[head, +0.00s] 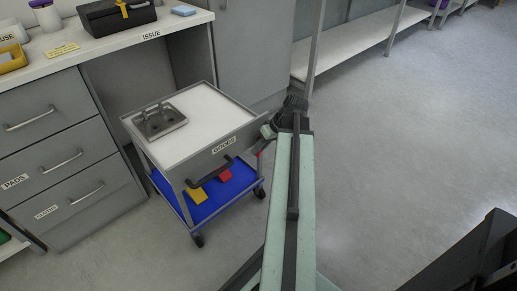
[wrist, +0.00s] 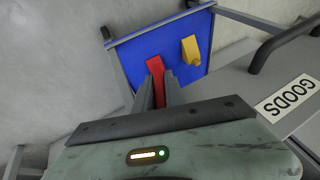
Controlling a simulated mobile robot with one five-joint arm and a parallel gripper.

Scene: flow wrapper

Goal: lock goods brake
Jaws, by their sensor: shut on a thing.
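The goods cart (head: 195,105) is a grey trolley with a white top, a front panel marked GOODS and a blue lower shelf. A small red piece, which looks like the brake lever (head: 258,154), shows at its right side, below my gripper (head: 262,146). In the wrist view my gripper (wrist: 159,92) points down past the panel and its fingers are closed on a red part (wrist: 156,66). The red block (head: 225,175) on the shelf lies behind in that view, so where lever and block divide is unclear. The lever's tilt cannot be told.
A yellow block (head: 198,195) lies on the blue shelf. The cart has a dark front handle (head: 210,175) and black casters (head: 197,241). Grey drawers (head: 60,150) and a counter stand at the left. The floor (head: 400,130) to the right is clear.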

